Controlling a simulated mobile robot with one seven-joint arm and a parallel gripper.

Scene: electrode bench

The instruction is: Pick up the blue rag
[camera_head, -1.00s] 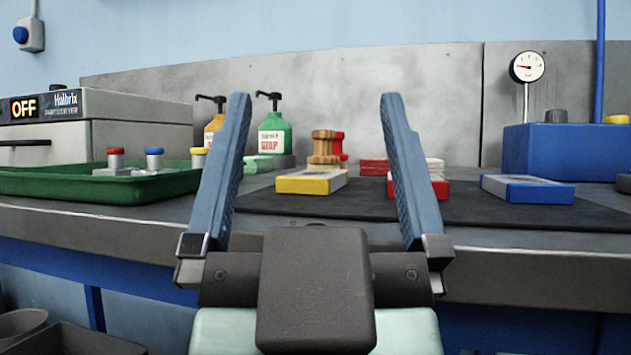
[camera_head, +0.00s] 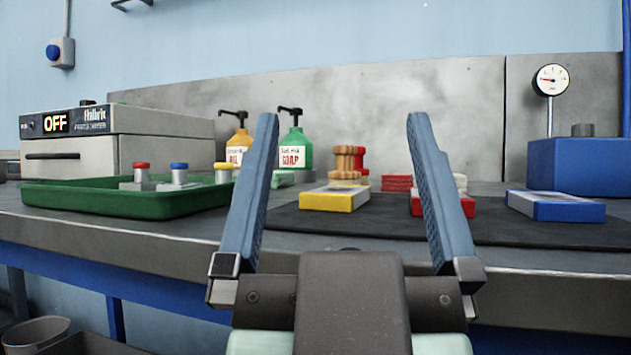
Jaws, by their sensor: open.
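I can make out no blue rag in the head view. Folded stacks that look like cloths lie at the back of the bench: a red stack (camera_head: 397,182), a pale stack (camera_head: 460,182) partly behind my right finger, and a green stack (camera_head: 283,179) by the soap bottle. My gripper (camera_head: 343,125) is open and empty, its two blue fingers spread wide and pointing towards the bench. Its fingers hide parts of the bench behind them.
The bench (camera_head: 150,235) holds a green tray (camera_head: 110,202) with several knobbed pieces, an oven marked OFF (camera_head: 70,160), two pump bottles (camera_head: 294,150), yellow (camera_head: 333,200), red (camera_head: 463,206) and blue (camera_head: 555,208) blocks on a dark mat (camera_head: 390,222), and a blue box (camera_head: 580,167).

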